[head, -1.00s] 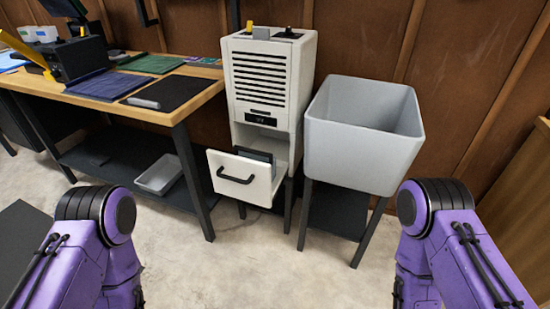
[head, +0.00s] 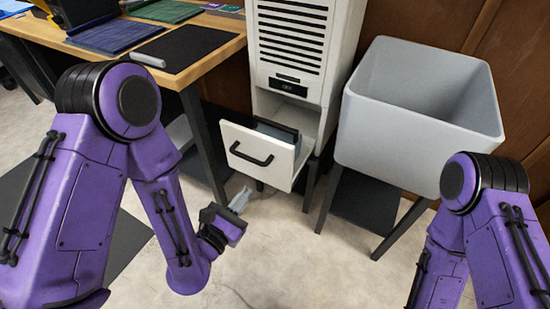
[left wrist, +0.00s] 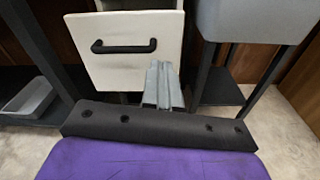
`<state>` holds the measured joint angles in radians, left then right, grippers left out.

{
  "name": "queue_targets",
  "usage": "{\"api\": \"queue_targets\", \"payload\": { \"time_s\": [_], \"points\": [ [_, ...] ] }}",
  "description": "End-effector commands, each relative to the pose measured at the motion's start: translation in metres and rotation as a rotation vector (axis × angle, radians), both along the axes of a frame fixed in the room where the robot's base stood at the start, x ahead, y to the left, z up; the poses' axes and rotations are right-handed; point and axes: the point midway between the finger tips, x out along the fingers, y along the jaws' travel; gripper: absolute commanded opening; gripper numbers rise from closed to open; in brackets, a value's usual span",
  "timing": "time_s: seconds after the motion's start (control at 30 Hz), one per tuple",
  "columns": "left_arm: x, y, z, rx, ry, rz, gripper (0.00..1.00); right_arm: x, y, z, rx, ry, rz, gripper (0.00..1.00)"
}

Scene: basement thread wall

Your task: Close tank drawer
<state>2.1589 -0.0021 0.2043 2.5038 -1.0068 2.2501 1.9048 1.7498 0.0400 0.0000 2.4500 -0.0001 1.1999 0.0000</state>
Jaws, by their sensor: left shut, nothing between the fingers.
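The tank drawer (head: 264,154) is a white front with a black bar handle, pulled out of the lower part of a white vented cabinet (head: 296,50). A grey tank shows inside it behind the front. My left gripper (head: 241,196) is shut and empty, below and in front of the drawer, with a visible gap to it in the head view. In the left wrist view, the drawer front (left wrist: 133,65) stands upright ahead, and the shut fingers (left wrist: 163,82) overlap its lower right edge. Contact there cannot be told. My right gripper is out of view.
A grey open bin (head: 415,110) on dark legs stands right of the cabinet. A wooden workbench (head: 200,70) with mats stands to the left, its dark leg close beside the drawer. A grey tray (left wrist: 30,98) lies low at left. The concrete floor in front is clear.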

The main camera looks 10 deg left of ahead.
Motion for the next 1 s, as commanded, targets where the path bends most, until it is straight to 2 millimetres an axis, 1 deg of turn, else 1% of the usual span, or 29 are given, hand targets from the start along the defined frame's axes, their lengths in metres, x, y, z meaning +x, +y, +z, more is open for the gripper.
{"api": "queue_targets", "payload": {
  "time_s": [0.03,0.07,0.1,0.17,0.27,0.43,0.7,0.83,1.0],
  "points": [
    [0.001,-0.004,0.008,-0.098,-0.006,-0.007,0.00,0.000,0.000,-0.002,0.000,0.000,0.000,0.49],
    [0.002,-0.006,0.012,-0.145,-0.006,-0.011,0.00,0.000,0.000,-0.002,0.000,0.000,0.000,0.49],
    [0.003,-0.008,0.016,-0.187,-0.006,-0.015,0.00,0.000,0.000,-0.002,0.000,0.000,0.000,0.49],
    [0.007,-0.010,0.019,-0.215,-0.007,-0.018,0.00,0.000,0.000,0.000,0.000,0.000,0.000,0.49],
    [0.020,-0.015,0.021,-0.216,-0.008,-0.018,0.00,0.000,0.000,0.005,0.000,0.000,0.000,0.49],
    [0.054,-0.027,0.020,-0.214,-0.007,-0.018,0.00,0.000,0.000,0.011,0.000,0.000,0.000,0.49],
    [0.107,-0.046,0.018,-0.210,-0.006,-0.018,0.00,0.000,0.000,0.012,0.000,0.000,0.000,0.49],
    [0.124,-0.052,0.017,-0.210,-0.004,-0.016,0.00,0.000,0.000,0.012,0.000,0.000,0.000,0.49],
    [0.134,-0.056,0.017,-0.210,-0.002,-0.015,0.00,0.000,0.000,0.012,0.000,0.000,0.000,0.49]
  ]
}}
